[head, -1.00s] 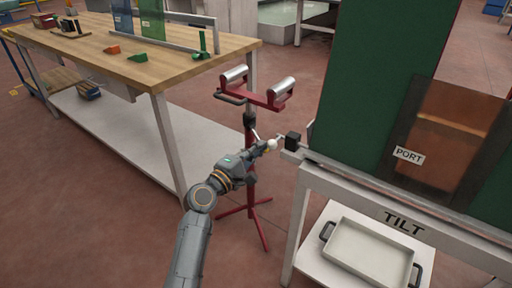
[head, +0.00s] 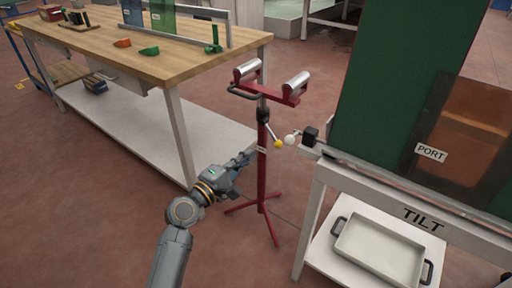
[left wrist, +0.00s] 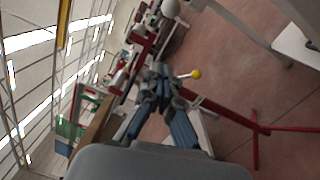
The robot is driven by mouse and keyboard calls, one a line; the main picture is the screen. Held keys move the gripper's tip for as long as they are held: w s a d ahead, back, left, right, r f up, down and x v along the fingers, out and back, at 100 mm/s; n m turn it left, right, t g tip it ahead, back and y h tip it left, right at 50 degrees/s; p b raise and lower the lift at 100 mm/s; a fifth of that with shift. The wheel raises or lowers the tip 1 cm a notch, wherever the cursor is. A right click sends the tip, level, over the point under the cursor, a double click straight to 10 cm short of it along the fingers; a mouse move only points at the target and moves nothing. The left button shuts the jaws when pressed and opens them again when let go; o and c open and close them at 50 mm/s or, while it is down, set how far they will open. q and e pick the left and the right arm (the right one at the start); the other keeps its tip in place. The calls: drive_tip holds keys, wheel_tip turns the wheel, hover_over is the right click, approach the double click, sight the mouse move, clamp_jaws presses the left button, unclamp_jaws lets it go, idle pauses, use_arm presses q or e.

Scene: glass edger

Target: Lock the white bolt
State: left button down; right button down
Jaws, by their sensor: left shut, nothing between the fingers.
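The white bolt's round white knob (head: 290,140) sticks out to the left of a black block (head: 310,136) at the near left corner of the tilt table. My right gripper is in neither view.
A red roller stand (head: 262,165) stands beside my gripper, with a yellow-knobbed lever (head: 278,143) near the white knob. The tilt table (head: 385,185) holds a green panel (head: 400,80). A wooden-topped bench (head: 180,60) stands behind left. A tray (head: 345,250) lies on the lower shelf.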

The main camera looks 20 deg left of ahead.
use_arm(q)
drive_tip(key=shift+v, duration=1.3)
